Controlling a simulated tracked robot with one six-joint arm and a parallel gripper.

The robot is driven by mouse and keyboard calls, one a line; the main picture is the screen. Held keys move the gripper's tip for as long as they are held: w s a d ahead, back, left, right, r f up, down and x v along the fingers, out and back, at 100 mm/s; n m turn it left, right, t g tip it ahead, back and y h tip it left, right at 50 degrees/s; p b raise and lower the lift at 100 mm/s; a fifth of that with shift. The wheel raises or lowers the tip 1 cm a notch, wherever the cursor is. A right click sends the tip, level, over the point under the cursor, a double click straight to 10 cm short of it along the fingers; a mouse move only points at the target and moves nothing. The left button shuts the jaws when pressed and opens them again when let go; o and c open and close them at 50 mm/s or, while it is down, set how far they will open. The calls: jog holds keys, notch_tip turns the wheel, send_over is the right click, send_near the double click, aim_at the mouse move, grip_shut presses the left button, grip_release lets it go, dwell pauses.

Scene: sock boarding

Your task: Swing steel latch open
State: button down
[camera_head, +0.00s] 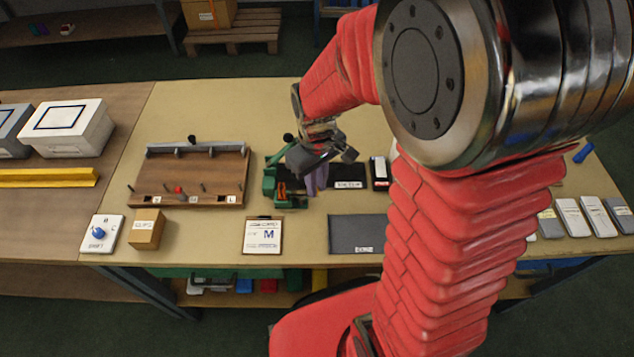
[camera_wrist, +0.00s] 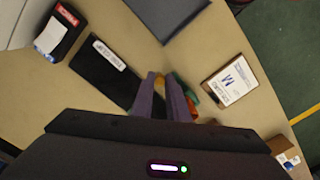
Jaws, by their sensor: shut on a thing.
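My gripper (camera_head: 317,185) reaches down over the table beside a green fixture (camera_head: 270,184). The fixture has a green arm and orange-red parts. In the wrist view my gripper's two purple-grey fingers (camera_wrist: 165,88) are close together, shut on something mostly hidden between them. A small yellow-tan piece (camera_wrist: 159,79) shows at the fingertips; I cannot tell whether it is the held thing. The fixture's green and red parts (camera_wrist: 186,91) show just right of the fingers there. I cannot make out the steel latch clearly in either view.
A wooden board (camera_head: 150,180) with a metal bar and pegs stands to the left. A card marked M (camera_head: 263,236) lies in front, with a grey mat (camera_head: 357,234) to its right. A dark labelled pad (camera_wrist: 98,72) lies near the gripper. A small box (camera_head: 147,229) stands front left.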

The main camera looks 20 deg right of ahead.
jog(key=shift+s+m, duration=0.15)
jog(key=shift+m, duration=0.35)
jog(key=m, duration=0.2)
jog(key=s+a+m, duration=0.1)
jog(key=m, duration=0.2)
jog(key=shift+s+a, duration=0.15)
jog(key=shift+s, duration=0.05)
jog(key=m, duration=0.2)
jog(key=a+m, duration=0.1)
jog(key=m, duration=0.3)
jog(key=shift+s+a, duration=0.35)
jog(key=shift+s, duration=0.05)
jog(key=c, duration=1.7)
grip_release()
jog(key=shift+c, duration=0.2)
jog(key=shift+r, duration=0.15)
notch_tip(320, 180, up, 14)
jog(key=shift+f, duration=0.25)
